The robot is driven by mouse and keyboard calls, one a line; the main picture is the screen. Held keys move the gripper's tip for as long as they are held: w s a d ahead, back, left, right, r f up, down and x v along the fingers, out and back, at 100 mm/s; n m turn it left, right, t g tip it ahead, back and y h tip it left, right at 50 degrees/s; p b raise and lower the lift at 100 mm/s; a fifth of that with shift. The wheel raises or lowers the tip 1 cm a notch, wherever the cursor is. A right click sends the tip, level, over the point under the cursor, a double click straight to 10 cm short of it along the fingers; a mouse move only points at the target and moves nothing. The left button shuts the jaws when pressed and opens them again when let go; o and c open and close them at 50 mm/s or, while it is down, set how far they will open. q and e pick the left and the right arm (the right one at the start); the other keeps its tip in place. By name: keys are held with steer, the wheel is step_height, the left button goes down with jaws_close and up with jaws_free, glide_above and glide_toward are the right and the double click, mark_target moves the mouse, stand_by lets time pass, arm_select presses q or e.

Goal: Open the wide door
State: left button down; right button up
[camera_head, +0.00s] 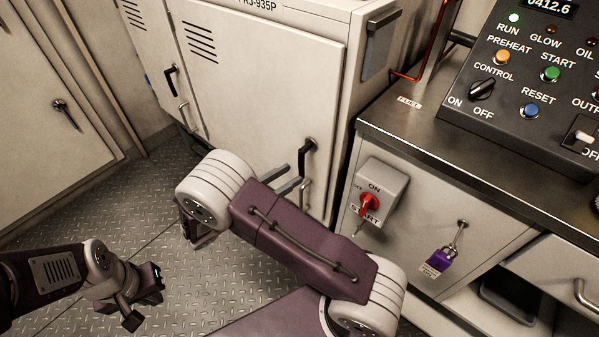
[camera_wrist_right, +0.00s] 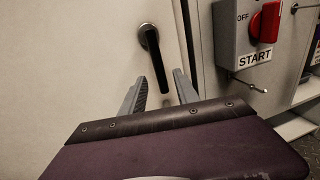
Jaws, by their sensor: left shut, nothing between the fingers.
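The wide door (camera_head: 260,110) is the large off-white cabinet panel with vent slots, and it looks closed. Its black lever handle (camera_head: 308,148) is near its right edge and hangs down. In the right wrist view the lever handle (camera_wrist_right: 154,55) shows with its lower end between the two fingers. My right gripper (camera_wrist_right: 160,77) is open around the lever, with a gap visible on both sides; contact is not visible. In the head view my right gripper (camera_head: 292,181) is partly hidden by its own arm. My left gripper (camera_head: 146,292) is shut and empty over the floor at lower left.
A narrower door with a black handle (camera_head: 171,80) is left of the wide door. A bench with a control panel (camera_head: 530,85), a red switch (camera_head: 369,204) and a purple padlock (camera_head: 440,257) stands at right. The diamond-plate floor (camera_head: 110,205) is open at left.

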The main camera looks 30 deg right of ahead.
mark_target(302, 168)
steer(key=d, duration=0.1)
steer(key=d+b, duration=0.1)
steer(key=d, duration=0.1)
steer(key=w+d, duration=0.1)
steer(key=d, duration=0.1)
steer(key=shift+c, duration=0.4)
jaws_close()
stand_by(0.9)
